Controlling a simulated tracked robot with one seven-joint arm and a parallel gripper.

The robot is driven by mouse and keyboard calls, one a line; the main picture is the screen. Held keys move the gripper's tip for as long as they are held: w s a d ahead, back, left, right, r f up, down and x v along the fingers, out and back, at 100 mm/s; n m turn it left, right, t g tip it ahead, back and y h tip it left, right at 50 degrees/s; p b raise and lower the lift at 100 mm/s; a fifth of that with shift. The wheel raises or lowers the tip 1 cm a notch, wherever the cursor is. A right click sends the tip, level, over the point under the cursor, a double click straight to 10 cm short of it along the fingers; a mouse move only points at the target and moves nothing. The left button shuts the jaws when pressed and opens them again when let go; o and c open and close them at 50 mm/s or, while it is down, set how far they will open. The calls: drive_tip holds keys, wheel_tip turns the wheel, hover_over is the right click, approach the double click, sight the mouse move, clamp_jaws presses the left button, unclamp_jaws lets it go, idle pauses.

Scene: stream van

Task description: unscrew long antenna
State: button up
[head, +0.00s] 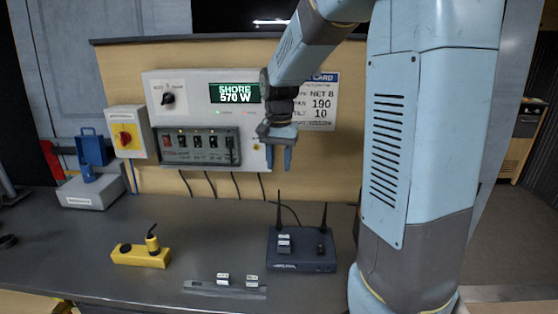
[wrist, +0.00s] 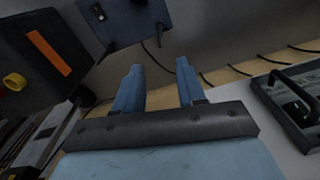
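The dark blue router (head: 302,263) stands on the counter with two thin black antennas. The left antenna (head: 279,212) looks longer than the right antenna (head: 323,217); both stand roughly upright. My gripper (head: 278,165) is above the router, over the left antenna and apart from it, pointing down. In the wrist view my gripper (wrist: 157,68) has its two blue fingers spread with nothing between them. The router (wrist: 128,22) shows at the top there, with a thin dark antenna (wrist: 158,34) beyond the fingers.
The control panel (head: 203,120) with switches and hanging cables is behind my gripper. A small rail (head: 225,288) lies in front; the counter between is clear.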

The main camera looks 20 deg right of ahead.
sight(279, 210)
wheel_tip(279, 210, down, 14)
drive_tip(key=shift+r, duration=0.2)
idle(0.4)
clamp_jaws()
idle(0.4)
idle(0.5)
